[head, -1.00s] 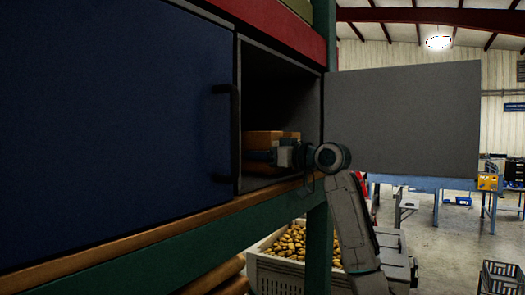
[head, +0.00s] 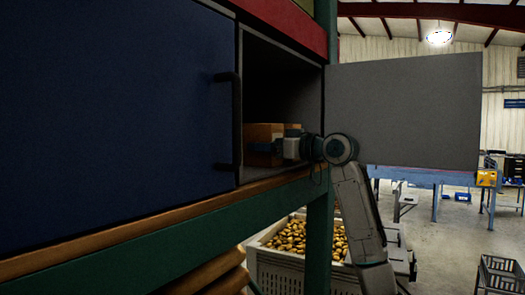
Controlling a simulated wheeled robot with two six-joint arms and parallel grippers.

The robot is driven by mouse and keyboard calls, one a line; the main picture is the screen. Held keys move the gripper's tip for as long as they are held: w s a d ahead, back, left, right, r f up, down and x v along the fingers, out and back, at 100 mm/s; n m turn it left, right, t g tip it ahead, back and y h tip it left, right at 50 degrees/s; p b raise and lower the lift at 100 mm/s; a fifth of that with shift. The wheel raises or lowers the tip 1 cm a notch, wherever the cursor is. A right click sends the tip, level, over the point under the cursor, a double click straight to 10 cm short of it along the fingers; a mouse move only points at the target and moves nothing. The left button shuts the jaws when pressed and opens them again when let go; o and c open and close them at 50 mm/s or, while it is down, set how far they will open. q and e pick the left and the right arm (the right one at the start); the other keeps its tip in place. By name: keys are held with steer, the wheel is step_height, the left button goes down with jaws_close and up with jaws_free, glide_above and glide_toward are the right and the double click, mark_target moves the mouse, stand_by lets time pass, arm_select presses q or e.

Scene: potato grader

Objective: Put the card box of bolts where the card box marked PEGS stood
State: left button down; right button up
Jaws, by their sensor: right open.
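A brown card box (head: 262,131) stands inside the open cupboard, by the left edge of the opening. A second card box or part of one (head: 293,130) shows just right of it. No marking is legible, so I cannot tell which holds bolts or is marked PEGS. My right gripper (head: 264,147) reaches into the cupboard from the right, open, with its fingers in front of the left box. Whether it touches the box is unclear. The fingers and wrist hide the lower parts of the boxes. My left gripper is out of view.
The cupboard's grey door (head: 405,112) stands open to the right, and a blue closed door (head: 110,115) covers the left side. A green post (head: 318,240) stands beside the opening. A crate of potatoes (head: 285,268) is below.

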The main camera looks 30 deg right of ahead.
steer(key=b+v, duration=0.4)
steer(key=v, duration=0.6)
steer(key=shift+s+b, duration=0.15)
steer(key=shift+b, duration=0.25)
steer(key=shift+d+f, duration=0.1)
